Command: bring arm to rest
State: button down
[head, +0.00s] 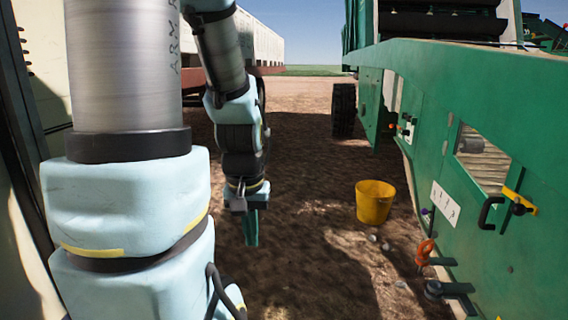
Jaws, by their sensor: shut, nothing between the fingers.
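My arm hangs on the left of the head view, with light blue joint covers and metal tubes. My gripper (251,228) is at its lower end and points down over the brown soil. Its green fingers are together with nothing between them. It is apart from the green machine and from the yellow bucket. The fingertips' height above the ground is hard to tell.
A green machine (455,85) with handles and levers fills the right side. A yellow bucket (375,203) stands on the soil beside it, with small pale lumps (384,246) nearby. A pale wall (20,270) is close on the left. Open soil lies between.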

notch_tip(320, 180, up, 26)
jog(key=p, duration=2.4)
